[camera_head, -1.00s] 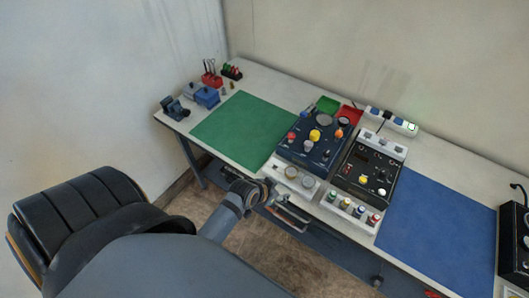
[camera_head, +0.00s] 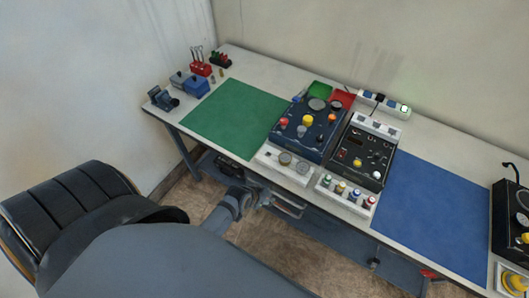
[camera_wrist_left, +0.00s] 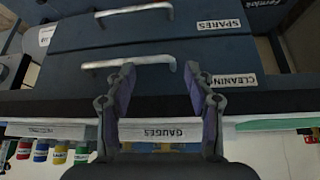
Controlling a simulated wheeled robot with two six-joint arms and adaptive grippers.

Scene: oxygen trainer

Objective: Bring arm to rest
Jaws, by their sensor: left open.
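My left arm comes in from the left in the head view, and its gripper (camera_head: 262,197) is in front of the bench's front edge, below the level of the top. In the left wrist view the two fingers (camera_wrist_left: 159,72) stand apart with nothing between them. They face the drawer fronts, and a drawer handle (camera_wrist_left: 128,62) lies just past the tips. I cannot tell how far off the handle is. My right gripper is not in view.
The bench carries a green mat (camera_head: 235,118), a dark blue panel (camera_head: 303,150), a black panel (camera_head: 346,163) and a blue mat (camera_head: 430,215). A strip of coloured bottles (camera_head: 341,192) sits at the front edge. Floor (camera_head: 185,205) shows in front of the bench.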

